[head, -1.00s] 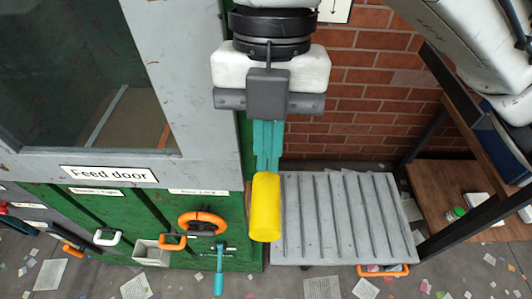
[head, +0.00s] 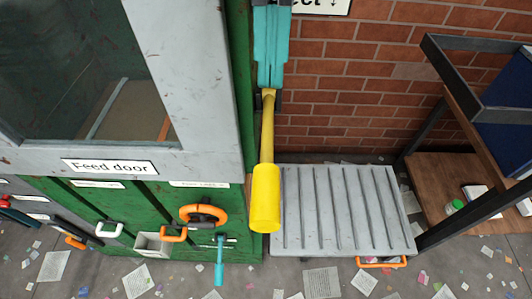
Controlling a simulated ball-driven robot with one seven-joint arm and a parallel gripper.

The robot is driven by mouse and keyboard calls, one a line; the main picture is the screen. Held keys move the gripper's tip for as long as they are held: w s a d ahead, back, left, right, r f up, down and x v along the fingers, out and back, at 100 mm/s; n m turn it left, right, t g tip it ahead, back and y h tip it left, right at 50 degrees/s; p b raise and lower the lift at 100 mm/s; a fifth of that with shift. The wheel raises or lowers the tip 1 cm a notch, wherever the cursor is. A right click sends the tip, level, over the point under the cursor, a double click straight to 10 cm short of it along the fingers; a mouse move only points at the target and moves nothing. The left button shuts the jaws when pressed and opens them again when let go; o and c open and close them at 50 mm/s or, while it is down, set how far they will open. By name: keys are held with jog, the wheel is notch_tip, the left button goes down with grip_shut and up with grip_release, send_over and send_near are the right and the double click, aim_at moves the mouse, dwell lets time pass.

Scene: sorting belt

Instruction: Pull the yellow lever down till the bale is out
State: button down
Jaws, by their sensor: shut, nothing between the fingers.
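The yellow lever (head: 266,198) hangs beside the green machine, its thick grip at the lower end and its thin shaft rising to my fingers. My gripper (head: 268,86) is at the top of the view, its teal fingers shut with nothing between them. The fingertips overlap the top of the shaft in the picture; I cannot tell whether they touch it. They are well above the grip. The rest of my gripper is out of view. No bale is in sight.
A bare grey ribbed platform (head: 340,212) stands right of the lever. The green machine (head: 110,215) with its grey feed door (head: 200,85) is at the left. A wooden shelf rack (head: 440,185) is at the right. Paper scraps litter the floor.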

jog(key=shift+v, duration=1.35)
